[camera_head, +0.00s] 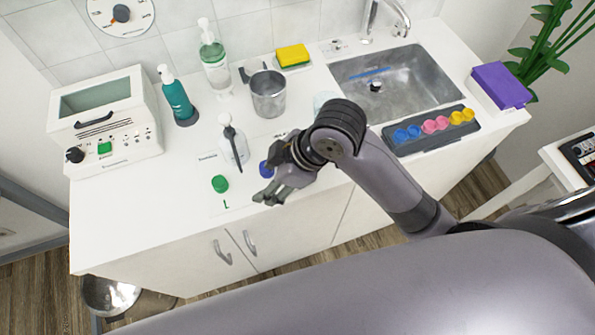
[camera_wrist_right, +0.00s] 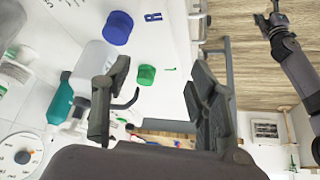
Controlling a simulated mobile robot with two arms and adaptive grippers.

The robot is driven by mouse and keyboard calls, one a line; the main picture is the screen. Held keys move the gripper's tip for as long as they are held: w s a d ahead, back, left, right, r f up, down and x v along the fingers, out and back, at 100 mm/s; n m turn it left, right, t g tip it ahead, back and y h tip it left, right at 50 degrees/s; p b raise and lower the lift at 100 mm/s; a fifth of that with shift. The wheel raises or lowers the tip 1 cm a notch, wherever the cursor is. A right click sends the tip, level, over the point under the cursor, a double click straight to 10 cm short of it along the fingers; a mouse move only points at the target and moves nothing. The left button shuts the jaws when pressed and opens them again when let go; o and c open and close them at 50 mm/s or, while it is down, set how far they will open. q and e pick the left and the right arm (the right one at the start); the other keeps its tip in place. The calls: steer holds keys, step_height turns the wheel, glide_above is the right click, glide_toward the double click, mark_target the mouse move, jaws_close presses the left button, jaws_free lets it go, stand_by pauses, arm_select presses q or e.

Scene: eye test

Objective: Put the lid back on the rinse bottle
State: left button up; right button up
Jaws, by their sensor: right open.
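A pale bottle (camera_head: 235,150) with a dark curved spout stands upright on the white counter; this looks like the rinse bottle. It also shows in the right wrist view (camera_wrist_right: 93,62), left of my fingers. A green lid (camera_head: 220,184) lies on the counter in front of it. In the wrist view the green lid (camera_wrist_right: 146,75) appears between my fingers, beyond the tips. A blue lid (camera_head: 265,169) is partly hidden by my right gripper (camera_head: 270,194), which is open and empty just right of the lids. My left gripper (camera_wrist_right: 271,20) shows small in the wrist view; its opening is unclear.
A metal beaker (camera_head: 268,95), teal bottle (camera_head: 178,98) and clear pump bottle (camera_head: 214,65) stand behind. A white appliance (camera_head: 105,120) is left; a sink (camera_head: 400,85) and dark tray of coloured cups (camera_head: 430,130) are right. The counter's front left is clear.

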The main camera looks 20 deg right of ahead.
steer(key=w+d+r+n+g+h, duration=0.3)
steer(key=d+r+n+h, duration=0.2)
steer(key=r+n, duration=0.6)
steer(key=shift+d+r+n, duration=0.2)
steer(key=shift+d+n, duration=0.1)
steer(key=shift+d, duration=0.2)
step_height(320, 180, down, 12)
steer(key=shift+f+p, duration=0.15)
steer(key=shift+p, duration=0.3)
steer(key=shift+f, duration=0.1)
steer(key=f, duration=0.2)
steer(key=f+p, duration=0.1)
steer(key=f, duration=0.2)
steer(key=shift+w+d, duration=0.15)
steer(key=shift+d, duration=0.05)
